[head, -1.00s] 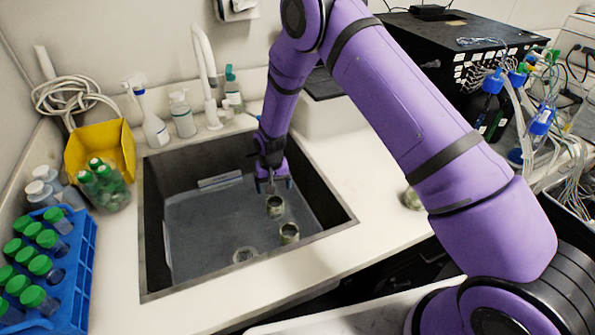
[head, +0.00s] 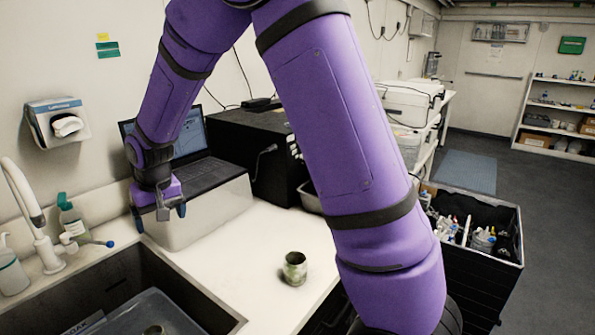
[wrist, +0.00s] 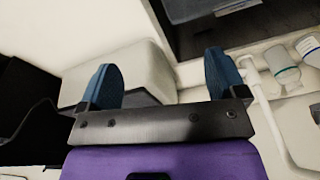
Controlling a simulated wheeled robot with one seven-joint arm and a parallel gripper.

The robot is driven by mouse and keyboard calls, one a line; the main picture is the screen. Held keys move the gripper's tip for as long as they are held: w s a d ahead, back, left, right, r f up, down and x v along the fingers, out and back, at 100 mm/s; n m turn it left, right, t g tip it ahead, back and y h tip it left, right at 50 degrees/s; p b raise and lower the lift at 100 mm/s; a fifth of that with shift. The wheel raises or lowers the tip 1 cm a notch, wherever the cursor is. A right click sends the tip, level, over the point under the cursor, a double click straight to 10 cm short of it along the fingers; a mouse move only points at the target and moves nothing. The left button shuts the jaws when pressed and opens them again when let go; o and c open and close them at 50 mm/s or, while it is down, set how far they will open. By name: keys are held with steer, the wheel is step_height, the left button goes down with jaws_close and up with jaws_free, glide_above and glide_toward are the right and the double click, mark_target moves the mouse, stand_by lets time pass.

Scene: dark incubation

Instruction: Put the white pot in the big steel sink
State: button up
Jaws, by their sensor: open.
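The sink's edge also shows at the top of the wrist view (wrist: 190,42). My gripper (head: 162,212) is open and empty, up and left of the counter pot, in front of a white box. Its blue fingertips are spread in the wrist view (wrist: 162,75).
The white box (head: 205,215) carries an open laptop (head: 190,165) behind my gripper. A black crate (head: 480,265) of bottles is at the right. The counter around the pot is clear.

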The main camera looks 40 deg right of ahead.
steer(key=s+d+r+t, duration=0.1)
steer(key=s+d+r, duration=0.3)
steer(key=s+r, duration=0.4)
steer(key=s+d+r+t, duration=0.1)
steer(key=s+d+r, duration=0.4)
steer(key=s+r, duration=0.3)
steer(key=s+d+r, duration=0.1)
steer(key=s+d, duration=0.1)
steer(key=s, duration=0.6)
steer(key=s+d+r+t, duration=0.1)
steer(key=s+d, duration=0.1)
steer(key=s, duration=0.7)
steer(key=shift+r, duration=0.25)
